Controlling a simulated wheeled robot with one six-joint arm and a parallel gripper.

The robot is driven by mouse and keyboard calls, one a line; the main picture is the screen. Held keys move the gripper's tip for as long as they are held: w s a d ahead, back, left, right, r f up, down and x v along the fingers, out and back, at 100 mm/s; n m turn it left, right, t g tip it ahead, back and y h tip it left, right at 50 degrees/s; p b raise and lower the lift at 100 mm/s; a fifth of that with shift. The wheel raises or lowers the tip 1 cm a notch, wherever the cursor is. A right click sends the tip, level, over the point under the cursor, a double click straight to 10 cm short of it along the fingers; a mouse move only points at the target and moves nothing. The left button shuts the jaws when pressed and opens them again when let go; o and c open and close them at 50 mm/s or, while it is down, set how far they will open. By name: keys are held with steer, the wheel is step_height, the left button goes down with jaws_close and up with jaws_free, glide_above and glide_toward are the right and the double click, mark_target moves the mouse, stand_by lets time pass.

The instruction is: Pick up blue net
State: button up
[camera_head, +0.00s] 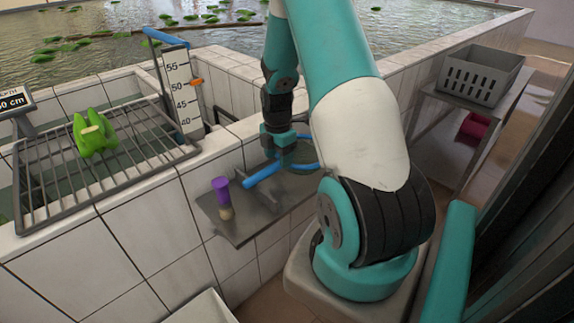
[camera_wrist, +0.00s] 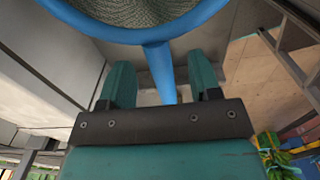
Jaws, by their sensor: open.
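The blue net lies over a grey shelf on the tiled wall; its blue handle (camera_head: 262,174) points to the lower left and its hoop (camera_head: 308,167) is partly hidden behind my arm. In the wrist view the blue hoop with grey mesh (camera_wrist: 140,22) fills the top, and the handle (camera_wrist: 161,72) runs down between my two teal fingers. My gripper (camera_head: 284,150) is over the net in the head view. In the wrist view my gripper (camera_wrist: 162,82) is open, with a finger on each side of the handle and gaps beside it.
A purple-topped item (camera_head: 221,197) stands on the grey shelf (camera_head: 240,224), left of the handle. A metal rack (camera_head: 60,195) holds a green object (camera_head: 95,134). A measuring board (camera_head: 178,90) stands behind. A grey crate (camera_head: 481,74) sits on a side table at right.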

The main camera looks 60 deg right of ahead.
mark_target(276, 163)
steer(key=f, duration=0.2)
steer(key=f+p, duration=0.1)
steer(key=f, duration=0.1)
steer(key=shift+w+a+f, duration=0.2)
steer(key=shift+f, duration=0.2)
jaws_close()
steer(key=shift+r, duration=0.2)
